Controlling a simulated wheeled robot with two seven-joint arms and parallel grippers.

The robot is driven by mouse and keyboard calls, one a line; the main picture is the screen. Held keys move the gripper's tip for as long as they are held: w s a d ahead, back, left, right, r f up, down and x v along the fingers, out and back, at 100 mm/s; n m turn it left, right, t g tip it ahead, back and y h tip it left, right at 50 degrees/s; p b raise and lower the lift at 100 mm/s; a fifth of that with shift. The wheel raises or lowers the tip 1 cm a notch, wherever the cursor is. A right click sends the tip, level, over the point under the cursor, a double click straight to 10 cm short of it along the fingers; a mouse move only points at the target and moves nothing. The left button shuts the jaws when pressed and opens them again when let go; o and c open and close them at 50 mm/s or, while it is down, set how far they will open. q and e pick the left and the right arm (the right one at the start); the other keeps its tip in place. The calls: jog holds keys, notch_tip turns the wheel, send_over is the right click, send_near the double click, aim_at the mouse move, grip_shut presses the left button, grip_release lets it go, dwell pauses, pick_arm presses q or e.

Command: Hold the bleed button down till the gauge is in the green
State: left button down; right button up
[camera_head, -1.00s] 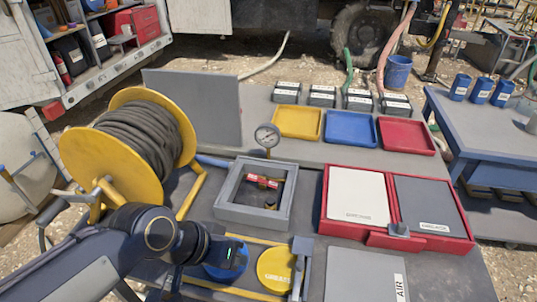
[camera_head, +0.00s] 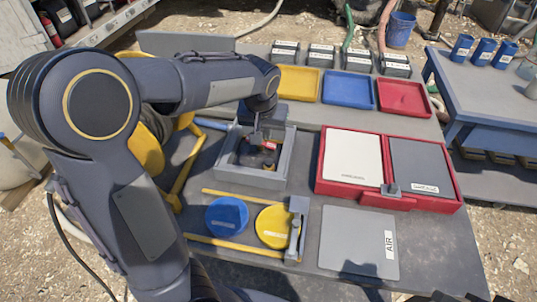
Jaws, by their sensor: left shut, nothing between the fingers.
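A grey open-topped frame box (camera_head: 253,179) stands mid-bench. Red-labelled parts (camera_head: 272,161) show inside it, partly covered. My left arm reaches in from the left and bends down over the box. My left gripper (camera_head: 263,145) points down into the box, shut, with nothing seen between its fingers. The bleed button is not clearly visible, so I cannot tell whether the fingertips touch it. The gauge is hidden behind my arm, so its needle cannot be read. My right gripper is not in view.
A red case (camera_head: 318,180) with white and grey panels lies right of the box. Yellow (camera_head: 299,80), blue (camera_head: 348,89) and red (camera_head: 403,98) trays sit behind. A blue disc (camera_head: 227,216) and a yellow disc (camera_head: 273,226) lie in front. The hose reel is mostly hidden.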

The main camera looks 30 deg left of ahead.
aim_at(269, 161)
pick_arm(q)
jog(key=shift+w, duration=0.25)
jog(key=x, duration=0.9)
jog(key=s+x, duration=0.1)
jog(key=x, duration=0.4)
jog(key=shift+s+f, duration=0.1)
